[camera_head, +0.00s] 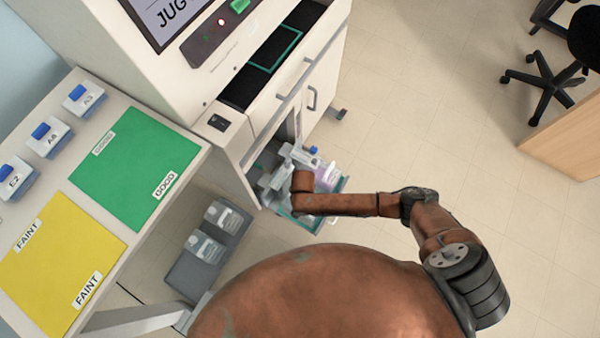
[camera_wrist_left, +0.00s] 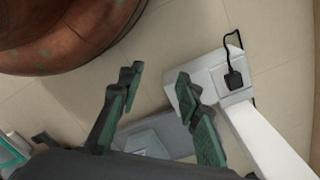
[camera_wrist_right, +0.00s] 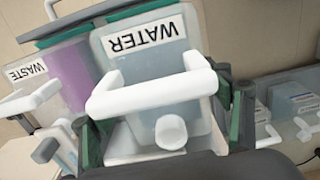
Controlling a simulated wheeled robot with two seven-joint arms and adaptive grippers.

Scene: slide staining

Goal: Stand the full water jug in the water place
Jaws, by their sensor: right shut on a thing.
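The water jug (camera_wrist_right: 160,55) is a clear container with pale bluish contents, a white handle and a WATER label that is upside down in the right wrist view. My right gripper (camera_wrist_right: 165,120) is shut on it, one finger at each side. In the head view my right gripper (camera_head: 283,172) is at the open lower cabinet, and the arm and gripper largely hide the jug. Whether the jug rests on the teal-edged pull-out tray (camera_head: 308,222) I cannot tell. My left gripper (camera_wrist_left: 158,95) is open and empty over the floor, outside the head view.
The waste jug (camera_wrist_right: 72,75) with purple contents stands close beside the water jug; it also shows in the head view (camera_head: 329,176). A grey floor tray (camera_head: 188,272) holds two clear containers. A table with green (camera_head: 135,165) and yellow mats is at left.

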